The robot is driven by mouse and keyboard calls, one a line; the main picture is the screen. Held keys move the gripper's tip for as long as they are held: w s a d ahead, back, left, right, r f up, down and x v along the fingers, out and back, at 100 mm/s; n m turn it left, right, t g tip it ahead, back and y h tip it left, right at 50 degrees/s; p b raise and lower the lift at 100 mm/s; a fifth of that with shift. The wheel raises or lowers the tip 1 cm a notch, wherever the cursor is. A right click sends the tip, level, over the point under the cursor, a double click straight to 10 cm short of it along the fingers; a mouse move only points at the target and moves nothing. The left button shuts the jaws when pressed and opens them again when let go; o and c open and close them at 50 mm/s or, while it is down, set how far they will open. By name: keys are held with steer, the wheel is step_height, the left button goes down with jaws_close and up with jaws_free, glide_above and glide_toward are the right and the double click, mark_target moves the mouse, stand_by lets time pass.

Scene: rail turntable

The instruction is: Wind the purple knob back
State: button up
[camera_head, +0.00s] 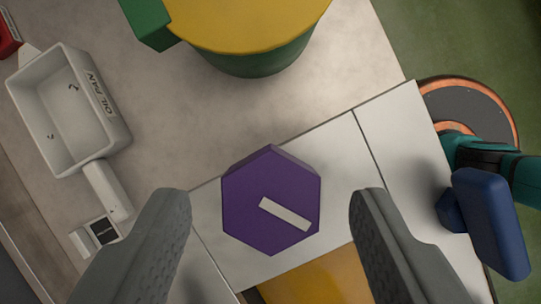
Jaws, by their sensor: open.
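The purple knob (268,205) is a hexagonal block with a white bar (289,214) on its top face. The bar slants down to the right. The knob stands on a pale panel (335,140) near the middle of the view. My gripper (270,208) is open, with one grey finger at the lower left and the other at the lower right. The knob shows between the two fingers, with a gap on each side. I cannot tell how far above the knob the fingertips are.
A white tray marked OIL PAN (62,115) lies at the left. A yellow-topped green round thing (245,50) stands at the top. A blue block (490,222) and a teal part (515,170) are at the right, by a dark orange-rimmed disc (475,105). A yellow surface (320,281) lies below.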

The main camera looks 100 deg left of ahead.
steer(key=shift+d+f, duration=0.2)
steer(key=shift+f, duration=0.4)
steer(key=c, duration=1)
